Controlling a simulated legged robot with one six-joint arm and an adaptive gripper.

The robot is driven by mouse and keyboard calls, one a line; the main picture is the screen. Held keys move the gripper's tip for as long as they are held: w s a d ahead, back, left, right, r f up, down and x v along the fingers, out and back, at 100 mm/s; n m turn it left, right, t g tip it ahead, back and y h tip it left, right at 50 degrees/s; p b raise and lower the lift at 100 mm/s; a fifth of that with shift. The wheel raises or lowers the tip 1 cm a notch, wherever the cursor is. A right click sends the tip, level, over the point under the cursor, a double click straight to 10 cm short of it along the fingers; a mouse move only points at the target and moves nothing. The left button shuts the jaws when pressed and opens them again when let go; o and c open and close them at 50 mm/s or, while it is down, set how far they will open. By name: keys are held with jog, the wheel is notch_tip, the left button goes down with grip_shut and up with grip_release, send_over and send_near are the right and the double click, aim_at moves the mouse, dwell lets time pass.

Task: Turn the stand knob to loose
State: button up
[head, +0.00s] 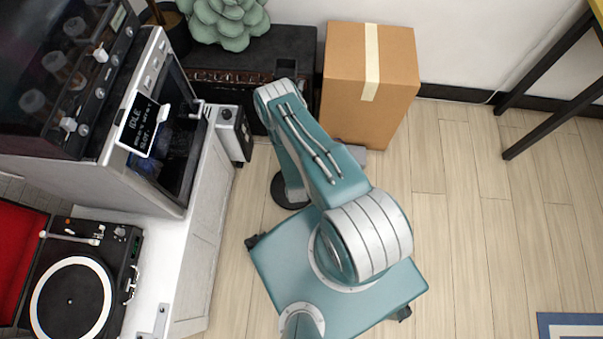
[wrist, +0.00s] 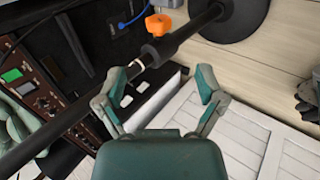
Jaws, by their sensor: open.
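A black stand pole (wrist: 100,95) crosses the wrist view diagonally, from lower left to a round black base (wrist: 235,14) at upper right. A thicker black collar (wrist: 156,51) sits on the pole. An orange knob-like piece (wrist: 160,23) shows just above the collar; I cannot tell how it is joined or which way it is set. My gripper (wrist: 160,80) is open and empty, its fingers apart, with the collar beyond the gap between them. In the head view the stand base (head: 286,193) shows partly behind my arm, which hides the knob.
A cardboard box (head: 345,85) stands by the wall. A white cabinet (head: 190,250) with a turntable (head: 70,300) and a machine with an "IDLE" display (head: 143,124) is on the left. A dark panelled case (wrist: 45,95) lies near the pole.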

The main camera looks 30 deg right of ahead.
jog(key=w+d+g+y, duration=0.2)
jog(key=w+d+y, duration=0.1)
jog(key=d+y, duration=0.4)
jog(key=x, duration=1)
jog(key=shift+a+f, duration=0.1)
jog(key=shift+a, duration=0.05)
dwell(0.6)
jog(key=c, duration=1.2)
